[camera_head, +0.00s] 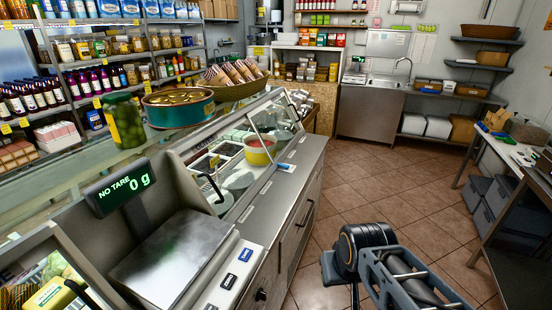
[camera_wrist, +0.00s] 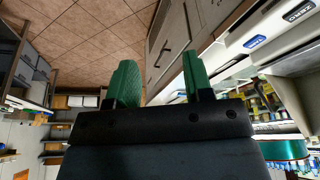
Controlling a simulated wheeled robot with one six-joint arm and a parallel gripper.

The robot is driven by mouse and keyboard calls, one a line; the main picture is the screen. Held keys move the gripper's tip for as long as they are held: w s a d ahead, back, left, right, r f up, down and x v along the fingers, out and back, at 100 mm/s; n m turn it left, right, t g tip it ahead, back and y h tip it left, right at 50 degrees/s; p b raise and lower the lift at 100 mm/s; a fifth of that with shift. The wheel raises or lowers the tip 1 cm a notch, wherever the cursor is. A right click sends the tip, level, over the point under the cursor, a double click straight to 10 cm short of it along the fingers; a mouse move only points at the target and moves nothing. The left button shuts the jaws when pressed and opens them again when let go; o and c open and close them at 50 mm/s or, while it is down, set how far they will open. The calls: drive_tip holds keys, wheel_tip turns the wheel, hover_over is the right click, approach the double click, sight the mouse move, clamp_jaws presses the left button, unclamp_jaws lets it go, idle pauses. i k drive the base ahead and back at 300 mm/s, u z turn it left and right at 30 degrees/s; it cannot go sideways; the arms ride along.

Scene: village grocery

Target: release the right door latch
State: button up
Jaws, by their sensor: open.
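No part is clearly recognisable as the right door latch. On the counter's service side, a thin black curved handle (camera_head: 211,186) stands right of the scale, and another (camera_head: 84,294) shows at the lower left; I cannot tell if either is a latch. The cabinet fronts below the counter have a bar handle (camera_head: 304,213) and a dark knob (camera_head: 261,295). In the wrist view, my gripper (camera_wrist: 160,83) has two green fingers apart, with nothing between them. A cabinet front (camera_wrist: 172,38) lies beyond the fingers. The fingers are not visible in the head view.
The scale (camera_head: 172,252) reads 0 g on the counter. A pickle jar (camera_head: 124,121), a teal tin (camera_head: 178,108) and a basket (camera_head: 236,88) stand on the glass top. The tiled aisle (camera_head: 375,185) is clear. A worktable (camera_head: 515,150) stands at the right.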

sight(286, 167)
drive_tip(key=z, duration=0.8)
drive_tip(key=i, duration=1.7)
drive_tip(key=u, duration=2.55)
